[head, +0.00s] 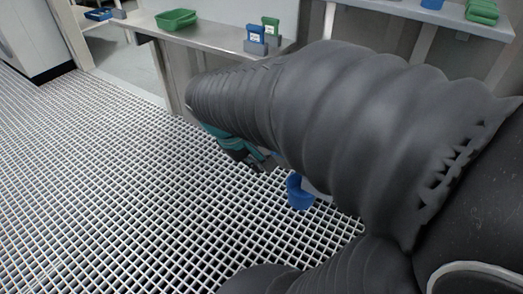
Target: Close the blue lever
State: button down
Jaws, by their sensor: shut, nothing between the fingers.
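My gripper (265,163) shows just below the dark ribbed sleeve of my arm, near the middle of the head view. Its fingers are small and partly hidden by the sleeve; it is shut and holds nothing. A blue part (299,192), which may be the blue lever, shows to the right of and below the gripper. Its upper side and whatever it is fixed to are mostly hidden behind my arm. I see a gap in the picture between it and the fingers. I cannot tell how far the lever is turned.
A metal bench (212,38) stands behind, with a green tray (177,19), a blue labelled item (256,36) and a green labelled item (270,26). Another bench (425,12) at the upper right holds green items (482,12). The grated floor (110,170) at left is clear.

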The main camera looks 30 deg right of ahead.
jog(key=w+d+f+n+g+h+b, duration=0.45)
jog(key=w+d+f+n+h, duration=0.6)
jog(key=w+d+f, duration=0.65)
jog(key=w+f+n+t+h+b, duration=0.1)
jog(key=w+f+n+t, duration=0.2)
jog(key=f, duration=0.7)
jog(key=d+f+n+t+h+b, duration=0.15)
jog(key=f+n+t, duration=0.3)
jog(key=f, duration=0.55)
jog(key=w+f+n+t+h+b, duration=0.1)
jog(key=w+f+n+t+h, duration=0.3)
jog(key=f, duration=0.6)
jog(key=w+d+r+m+t+y, duration=0.1)
jog(key=d+r+y, duration=0.1)
jog(key=d+r, duration=0.4)
jog(key=shift+d+r, duration=0.4)
jog(key=shift+d, duration=0.9)
jog(key=shift+d+r+m, duration=0.1)
jog(key=shift+m, duration=0.2)
jog(key=shift+w+r, duration=0.1)
jog(key=shift+w, duration=0.05)
